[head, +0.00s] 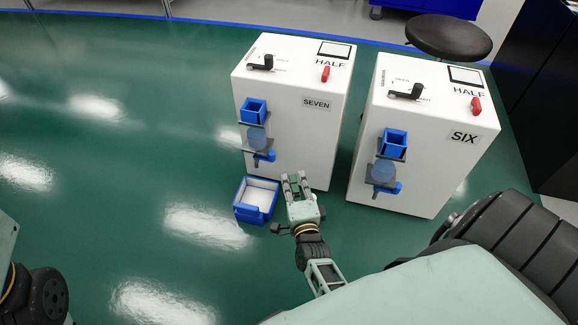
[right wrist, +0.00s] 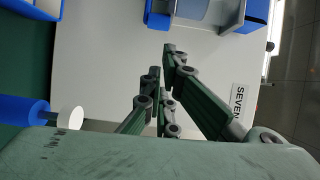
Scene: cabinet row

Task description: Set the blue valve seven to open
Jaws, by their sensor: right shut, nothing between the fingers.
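The cabinet labelled SEVEN (head: 285,125) stands left of centre in the head view. Low on its front, below a blue hopper (head: 253,111) and a clear bluish vessel (head: 257,138), sits the blue valve (head: 265,157). Part of the valve shows at the top edge of the right wrist view (right wrist: 158,15); its handle position is not clear. My right gripper (head: 295,178) is shut and empty, low in front of the cabinet, to the right of and below the valve. In the right wrist view its fingertips (right wrist: 161,60) point toward the white cabinet face. My left gripper is out of view.
A blue bin (head: 241,211) stands on the floor left of my right gripper. The cabinet labelled SIX (head: 425,140) stands to the right, with a narrow gap between. A black stool (head: 449,37) is behind. Green floor at left is clear.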

